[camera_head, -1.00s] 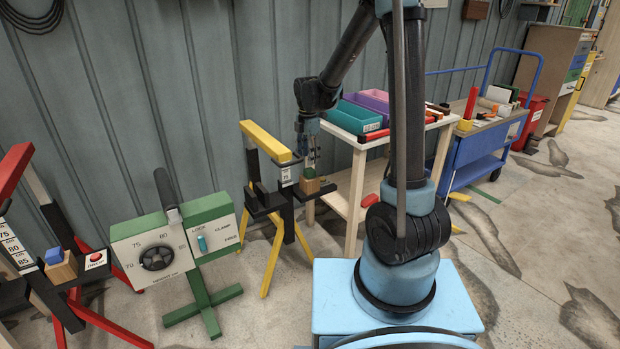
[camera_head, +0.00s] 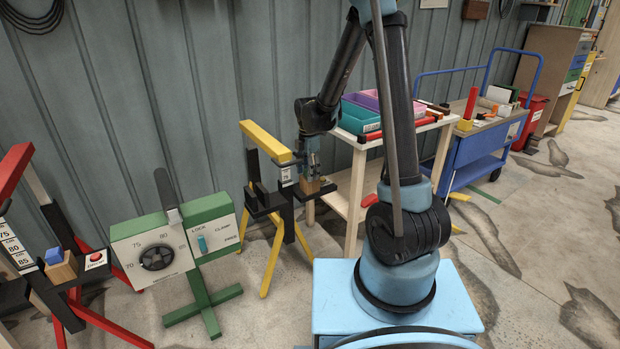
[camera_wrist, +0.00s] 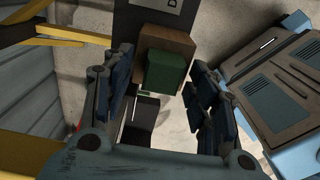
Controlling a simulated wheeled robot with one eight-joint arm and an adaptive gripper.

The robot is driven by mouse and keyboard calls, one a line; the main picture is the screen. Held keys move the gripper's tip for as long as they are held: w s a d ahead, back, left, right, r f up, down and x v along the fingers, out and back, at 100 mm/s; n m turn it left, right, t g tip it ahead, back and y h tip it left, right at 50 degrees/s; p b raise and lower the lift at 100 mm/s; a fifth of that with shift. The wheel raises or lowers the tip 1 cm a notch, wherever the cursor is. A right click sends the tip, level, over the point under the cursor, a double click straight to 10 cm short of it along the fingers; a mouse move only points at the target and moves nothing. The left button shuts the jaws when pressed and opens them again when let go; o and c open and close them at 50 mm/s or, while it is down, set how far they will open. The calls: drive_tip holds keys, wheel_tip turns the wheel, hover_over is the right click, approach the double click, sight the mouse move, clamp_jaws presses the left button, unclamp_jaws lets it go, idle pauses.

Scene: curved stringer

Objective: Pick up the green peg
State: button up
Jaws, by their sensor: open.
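The green peg (camera_wrist: 166,74) sits on a brown wooden block (camera_wrist: 181,43), which also shows in the head view (camera_head: 310,187) on the black shelf of the yellow stand. In the wrist view the peg lies between the two open fingers of my gripper (camera_wrist: 160,95), with gaps on both sides. In the head view my gripper (camera_head: 312,168) points down right above the block and hides most of the peg.
The yellow stand (camera_head: 265,142) with its upright is close to the left of my gripper. A wooden table (camera_head: 350,175) with coloured bins (camera_head: 358,117) stands to the right. A green-and-white dial panel (camera_head: 155,255) and a red stand (camera_head: 15,170) are further left.

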drive_tip(key=c, duration=1.1)
drive_tip(key=shift+o, duration=0.2)
